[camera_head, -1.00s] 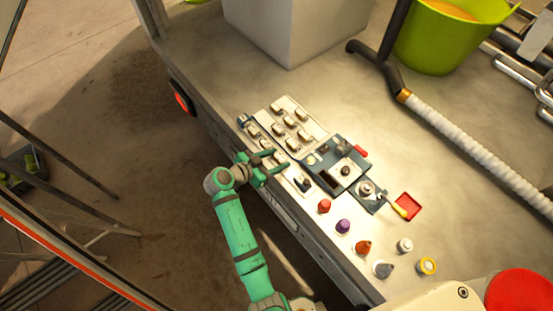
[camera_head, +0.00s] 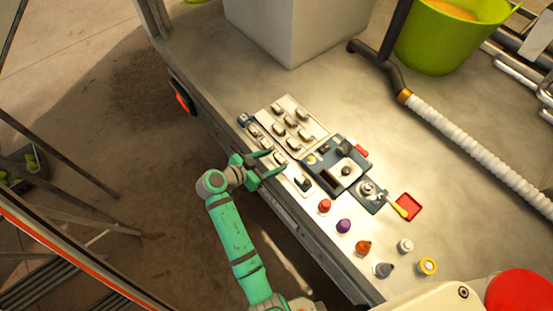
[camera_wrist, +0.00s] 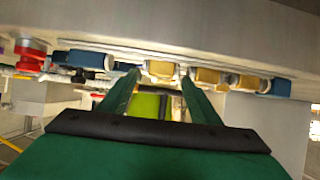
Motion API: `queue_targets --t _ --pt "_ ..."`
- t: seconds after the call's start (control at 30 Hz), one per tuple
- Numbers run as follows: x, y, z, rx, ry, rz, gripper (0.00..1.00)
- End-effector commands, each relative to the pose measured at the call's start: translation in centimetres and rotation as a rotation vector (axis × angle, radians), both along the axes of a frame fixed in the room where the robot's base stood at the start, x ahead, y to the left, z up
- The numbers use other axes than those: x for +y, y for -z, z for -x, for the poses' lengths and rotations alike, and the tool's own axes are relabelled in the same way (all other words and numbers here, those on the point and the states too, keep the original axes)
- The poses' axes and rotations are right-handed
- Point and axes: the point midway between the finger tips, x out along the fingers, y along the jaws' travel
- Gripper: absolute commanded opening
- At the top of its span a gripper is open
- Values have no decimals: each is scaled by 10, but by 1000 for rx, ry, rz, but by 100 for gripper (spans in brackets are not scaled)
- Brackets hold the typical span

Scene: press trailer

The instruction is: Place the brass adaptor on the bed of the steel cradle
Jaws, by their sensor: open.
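My gripper (camera_head: 277,161) is open and empty at the bench's near edge, its green fingers pointing at the pale fittings board (camera_head: 296,112). In the wrist view my gripper (camera_wrist: 159,74) has its two fingers apart. A yellow, brass-coloured fitting (camera_wrist: 160,69) shows between and beyond the fingertips; I cannot tell for sure that it is the adaptor. More yellow fittings (camera_wrist: 207,77) and blue ones (camera_wrist: 86,60) sit in the same row. A blue-grey fixture with a pale metal plate (camera_head: 347,168) stands right of the board; it may be the steel cradle, but this is unclear.
Several coloured-cap bottles (camera_head: 343,226) stand along the near edge at the right. A red tray (camera_head: 408,206) lies behind them. A large pale box (camera_head: 285,30), a white hose (camera_head: 465,145) and a green bucket (camera_head: 437,40) are farther back. The bench middle is clear.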

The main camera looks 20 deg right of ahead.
Motion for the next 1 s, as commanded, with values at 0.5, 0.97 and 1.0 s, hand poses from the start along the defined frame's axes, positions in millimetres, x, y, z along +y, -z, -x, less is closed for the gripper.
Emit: queue_targets --t 0.5,0.97,1.0 --pt "71 -41 26 -2 -1 -1 57" --pt "76 36 73 156 -387 -34 57" --pt "78 45 82 172 -445 -40 57"
